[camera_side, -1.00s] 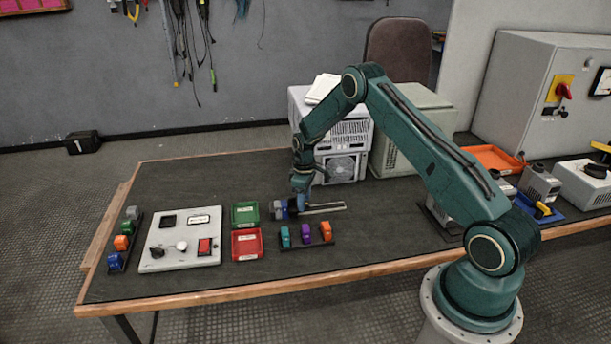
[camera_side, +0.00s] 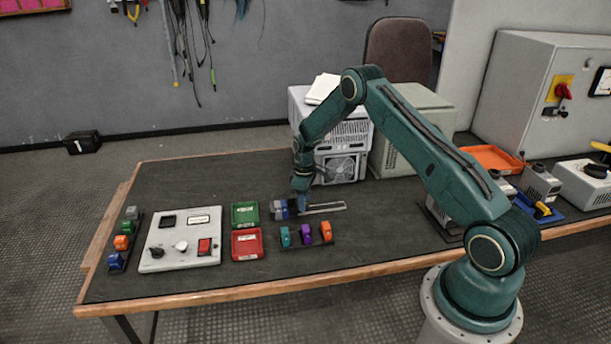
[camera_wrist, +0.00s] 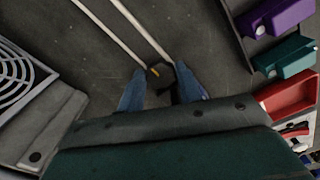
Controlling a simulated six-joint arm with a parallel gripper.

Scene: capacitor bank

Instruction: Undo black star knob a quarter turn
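The black star knob (camera_wrist: 160,76) shows in the wrist view as a small dark knob with a yellow mark. It sits at the near end of two pale parallel rails (camera_wrist: 121,30). The blue fingers of my gripper (camera_wrist: 160,86) stand apart, one on each side of the knob. I cannot tell whether they touch it. In the side view my gripper (camera_side: 302,208) points down at the left part of the rail fixture (camera_side: 325,208), beside its grey and blue block (camera_side: 280,210). The knob is hard to make out there, close to the fingers.
A rack of coloured blocks (camera_side: 322,242) stands in front of the fixture. Green (camera_side: 245,213) and red (camera_side: 248,244) bins and a control panel (camera_side: 180,239) lie to the left. A fan-grilled unit (camera_side: 342,167) stands behind.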

